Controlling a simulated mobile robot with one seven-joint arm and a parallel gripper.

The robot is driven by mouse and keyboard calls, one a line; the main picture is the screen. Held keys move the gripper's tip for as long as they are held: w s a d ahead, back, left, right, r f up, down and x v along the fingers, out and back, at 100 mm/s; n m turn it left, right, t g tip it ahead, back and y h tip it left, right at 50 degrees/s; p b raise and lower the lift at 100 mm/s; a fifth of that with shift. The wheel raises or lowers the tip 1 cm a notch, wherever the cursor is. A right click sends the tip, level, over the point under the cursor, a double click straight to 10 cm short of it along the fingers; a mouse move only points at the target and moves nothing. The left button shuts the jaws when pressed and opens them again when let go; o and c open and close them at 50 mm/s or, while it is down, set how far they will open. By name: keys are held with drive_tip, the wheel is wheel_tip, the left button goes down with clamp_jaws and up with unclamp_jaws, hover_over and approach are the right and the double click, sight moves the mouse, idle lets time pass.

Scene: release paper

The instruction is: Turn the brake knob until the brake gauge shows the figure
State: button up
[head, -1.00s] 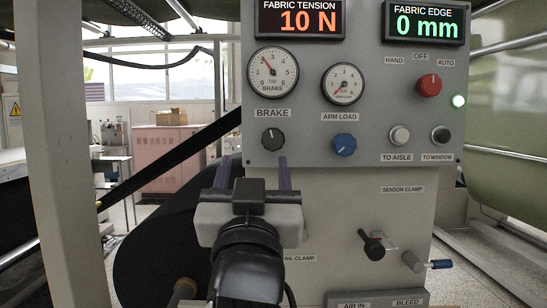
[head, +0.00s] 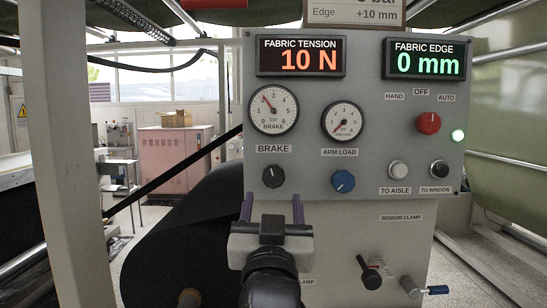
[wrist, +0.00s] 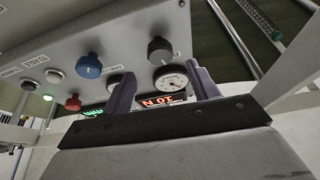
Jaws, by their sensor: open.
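The brake knob (head: 273,176) is a dark round knob at the panel's lower left, under the BRAKE label. The brake gauge (head: 273,110) is the white dial above it; its needle points up and left, near the 2. My gripper (head: 272,207) is open and empty. In the head view its two purple-grey fingers appear just below the brake knob, one to each side. In the wrist view the brake knob (wrist: 160,50) shows beyond the gap of my gripper (wrist: 160,78), apart from both fingers.
A blue arm load knob (head: 343,181) sits right of the brake knob. A red selector (head: 428,123) and two push buttons are further right. Clamp levers (head: 370,272) stick out below. A sign (head: 354,14) is cut off at the top, showing "bar" and "Edge +10 mm".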

sight(273, 179)
drive_tip(key=p+x, duration=0.1)
drive_tip(key=x, duration=0.7)
drive_tip(key=shift+w, duration=0.1)
drive_tip(key=shift+c, duration=0.2)
drive_tip(key=c, duration=0.9)
